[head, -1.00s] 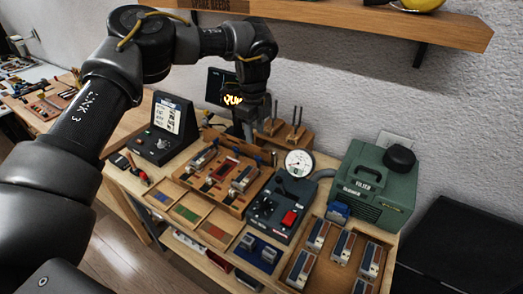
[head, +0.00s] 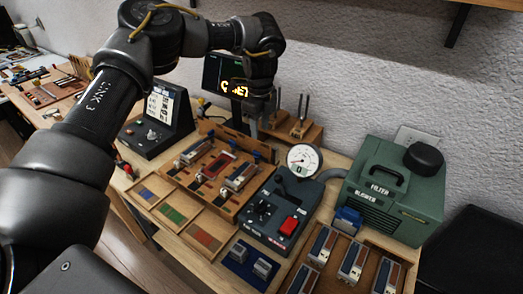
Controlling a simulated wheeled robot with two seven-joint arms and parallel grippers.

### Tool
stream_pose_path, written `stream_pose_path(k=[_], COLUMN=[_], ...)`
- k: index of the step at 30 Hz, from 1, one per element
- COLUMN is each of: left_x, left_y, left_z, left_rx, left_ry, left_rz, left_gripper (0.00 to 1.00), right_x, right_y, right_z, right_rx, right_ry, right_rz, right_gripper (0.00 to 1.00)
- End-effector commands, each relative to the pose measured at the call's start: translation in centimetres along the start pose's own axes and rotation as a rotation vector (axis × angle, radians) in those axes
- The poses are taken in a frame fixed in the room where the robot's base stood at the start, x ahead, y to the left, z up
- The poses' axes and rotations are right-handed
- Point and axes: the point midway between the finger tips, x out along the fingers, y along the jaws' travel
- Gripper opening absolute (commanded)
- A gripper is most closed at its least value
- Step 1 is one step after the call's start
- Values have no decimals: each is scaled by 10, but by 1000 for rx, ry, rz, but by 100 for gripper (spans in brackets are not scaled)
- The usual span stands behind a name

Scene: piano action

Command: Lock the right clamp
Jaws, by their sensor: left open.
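My left gripper (head: 254,134) points down just behind the fixture, above and close to the right blue part. It is open and seems empty; its fingertips are small and dark here. My right gripper is out of view.
A dark green unit (head: 274,212) with a dial gauge (head: 303,160) and red switch stands right of the fixture. A green filter blower (head: 394,193) is further right. Tuning forks on a wooden stand (head: 298,130) and a lit display (head: 226,78) are close to my left gripper.

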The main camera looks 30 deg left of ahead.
Motion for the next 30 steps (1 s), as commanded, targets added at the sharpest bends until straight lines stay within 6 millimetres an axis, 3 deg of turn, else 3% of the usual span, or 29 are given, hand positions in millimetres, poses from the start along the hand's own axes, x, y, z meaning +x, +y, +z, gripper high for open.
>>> stream_pose_path(k=[9, 15, 28, 30], left_x=[58, 85, 97, 97], left_y=[1, 0, -1, -1], left_z=[-1, -2, -3, -3], left_rx=[2, 4, 4, 4], left_ry=[-1, -1, 0, 0], left_rz=[6, 3, 2, 2], left_gripper=[40, 40, 40, 32], right_x=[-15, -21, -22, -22], right_y=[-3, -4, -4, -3], right_z=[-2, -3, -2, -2], right_rx=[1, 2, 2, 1], right_ry=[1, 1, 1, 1], right_rz=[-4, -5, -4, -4], right_gripper=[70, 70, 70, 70])
